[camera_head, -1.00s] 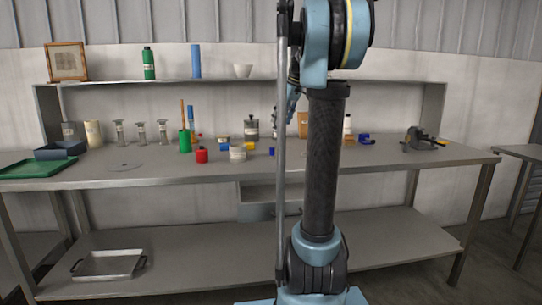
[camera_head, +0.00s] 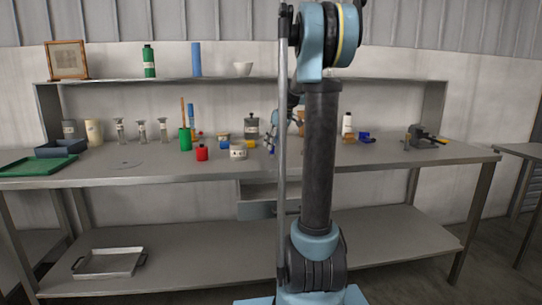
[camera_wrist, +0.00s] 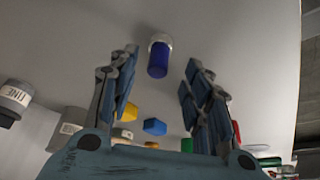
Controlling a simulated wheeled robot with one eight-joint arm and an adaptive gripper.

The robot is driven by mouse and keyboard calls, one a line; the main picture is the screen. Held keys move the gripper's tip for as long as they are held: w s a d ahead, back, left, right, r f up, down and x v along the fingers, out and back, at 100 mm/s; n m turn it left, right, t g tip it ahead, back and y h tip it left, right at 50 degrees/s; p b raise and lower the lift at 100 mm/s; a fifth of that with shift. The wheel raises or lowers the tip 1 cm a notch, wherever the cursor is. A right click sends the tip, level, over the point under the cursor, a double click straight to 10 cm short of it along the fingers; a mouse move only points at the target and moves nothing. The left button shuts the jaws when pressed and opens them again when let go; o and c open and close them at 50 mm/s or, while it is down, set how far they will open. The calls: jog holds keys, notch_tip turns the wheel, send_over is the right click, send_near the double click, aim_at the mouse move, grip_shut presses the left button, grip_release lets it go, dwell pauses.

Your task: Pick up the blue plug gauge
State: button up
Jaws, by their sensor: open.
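The blue plug gauge (camera_wrist: 158,59), a short blue cylinder with a pale metallic end, shows in the upper middle of the wrist view on the grey bench top. My gripper (camera_wrist: 162,60) is open, its two jointed blue-grey fingers apart to the left and right. In that view the gauge appears in the gap between the fingertips; I cannot tell how far beyond them it lies. Nothing is held. In the head view my gripper (camera_head: 271,138) is small and partly hidden by my arm, over the middle of the bench, and the gauge cannot be made out clearly there.
A blue hexagonal piece (camera_wrist: 154,127) and a yellow piece (camera_wrist: 129,112) lie close by. A vise (camera_head: 425,138) sits farther right.

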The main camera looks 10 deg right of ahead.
aim_at(272, 153)
jog(key=x, duration=0.4)
jog(key=shift+d+f, duration=0.15)
jog(key=shift+d, duration=0.05)
jog(key=c, duration=1.1)
jog(key=shift+o, duration=0.2)
